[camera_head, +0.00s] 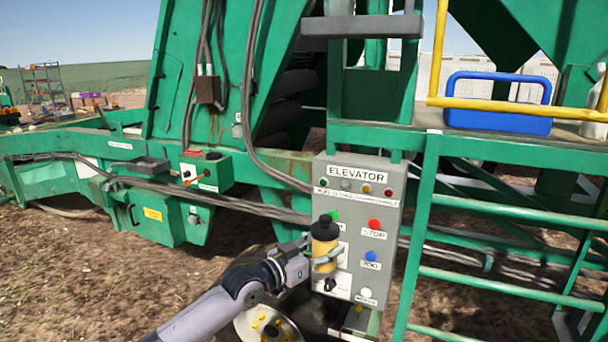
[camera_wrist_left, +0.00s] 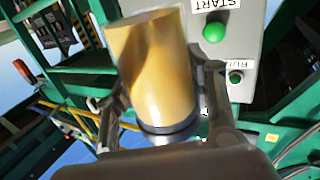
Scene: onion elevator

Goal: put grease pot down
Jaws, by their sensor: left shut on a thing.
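The grease pot (camera_head: 325,251) is a yellow cylinder with a black lid, roughly upright in the head view, in front of the grey elevator panel. My left gripper (camera_head: 318,258) is shut around its body from the left. In the left wrist view the yellow pot (camera_wrist_left: 152,65) fills the middle between the fingers of my left gripper (camera_wrist_left: 165,105), its dark cap end toward the palm. Whether the pot touches the panel cannot be told. My right gripper is not in view.
The elevator panel (camera_head: 385,215) carries several coloured buttons, partly covered by the pot. A green ladder (camera_head: 480,238) stands to its right. A blue toolbox (camera_head: 498,118) sits on the platform at upper right. Bare soil (camera_head: 80,275) lies at lower left.

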